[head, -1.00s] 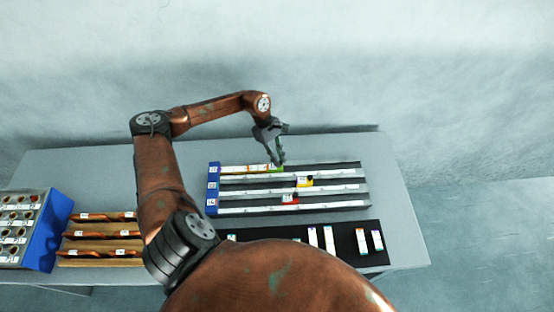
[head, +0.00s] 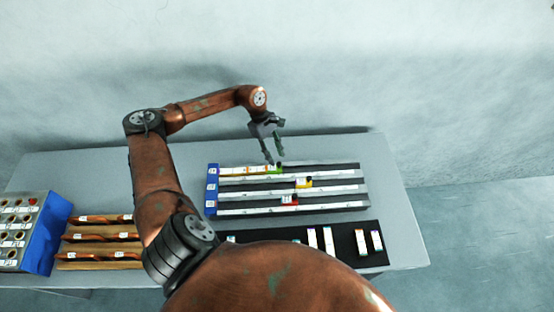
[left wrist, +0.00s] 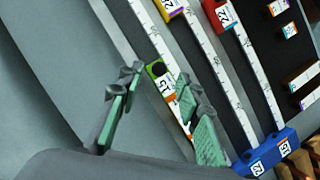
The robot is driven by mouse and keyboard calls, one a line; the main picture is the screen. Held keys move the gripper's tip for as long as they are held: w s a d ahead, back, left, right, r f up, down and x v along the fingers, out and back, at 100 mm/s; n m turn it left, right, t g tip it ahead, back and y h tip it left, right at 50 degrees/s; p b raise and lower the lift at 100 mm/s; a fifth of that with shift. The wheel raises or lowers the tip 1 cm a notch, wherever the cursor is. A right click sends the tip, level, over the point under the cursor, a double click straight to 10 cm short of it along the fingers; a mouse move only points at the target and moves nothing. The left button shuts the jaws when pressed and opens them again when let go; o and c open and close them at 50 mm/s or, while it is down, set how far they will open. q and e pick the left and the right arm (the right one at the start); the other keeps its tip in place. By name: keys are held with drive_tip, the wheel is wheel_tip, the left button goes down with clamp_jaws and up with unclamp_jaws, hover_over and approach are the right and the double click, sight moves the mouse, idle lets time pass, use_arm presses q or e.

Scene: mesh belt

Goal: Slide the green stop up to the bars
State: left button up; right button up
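The green stop (head: 279,170) sits in the far lane of the rack, just right of the white, orange-edged bars (head: 240,169). In the left wrist view the green stop (left wrist: 156,68) shows a dark round knob, and a bar (left wrist: 168,91) lies right against or very close to it. My left gripper (head: 274,161) is above the far lane at the stop. In the left wrist view my left gripper (left wrist: 150,112) has its two fingers wide apart with nothing held between them. My right gripper is not in view.
A yellow stop (head: 305,183) and a red stop (head: 289,201) sit in the nearer lanes. A blue end block (head: 212,188) closes the rack's left end. A black mat (head: 345,240) with several boxes lies in front; wooden racks (head: 100,236) stand left.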

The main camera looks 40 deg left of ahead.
use_arm(q)
drive_tip(key=v, duration=0.9)
